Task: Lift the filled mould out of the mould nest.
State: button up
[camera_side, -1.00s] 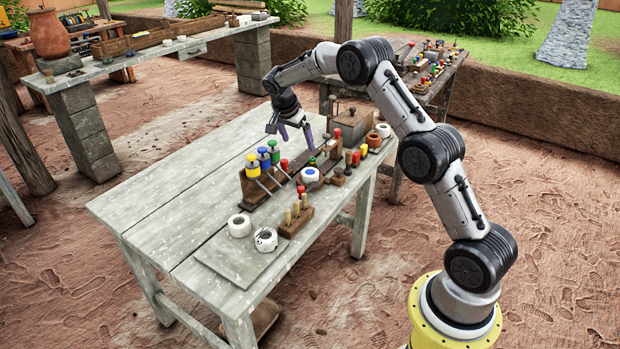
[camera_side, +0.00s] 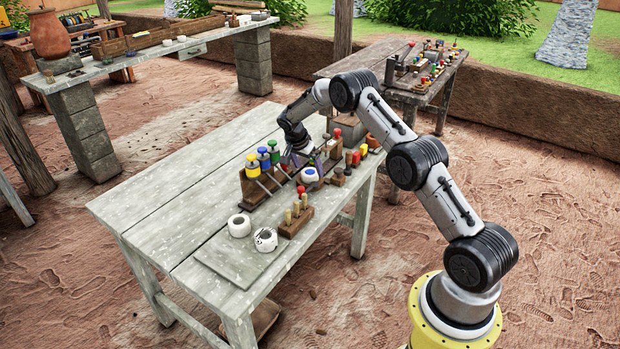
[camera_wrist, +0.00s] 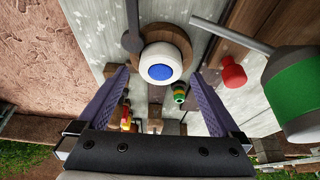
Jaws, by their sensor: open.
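The filled mould, a round white body with a blue disc on top, sits in a round brown wooden nest (camera_wrist: 182,38). In the wrist view the mould (camera_wrist: 160,66) is centred just beyond my fingertips; it also shows in the side view (camera_side: 310,175). My gripper (camera_wrist: 160,76) is open, its two purple fingers spread wider than the mould, with nothing held. In the side view my gripper (camera_side: 302,160) is low over the table, just behind the mould. Whether the fingers flank the mould or stay above it, I cannot tell.
A wooden rack with yellow, blue and green-topped bottles (camera_side: 264,160) stands left of my gripper; the green one (camera_wrist: 295,90) is close at right. A red knob (camera_wrist: 233,72) is near. Two white pots (camera_side: 239,226) and a peg block (camera_side: 296,218) stand in front. The table's left is clear.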

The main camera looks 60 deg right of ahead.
jog(key=shift+x, duration=1.25)
jog(key=c, duration=1.5)
jog(key=shift+w+r, duration=0.1)
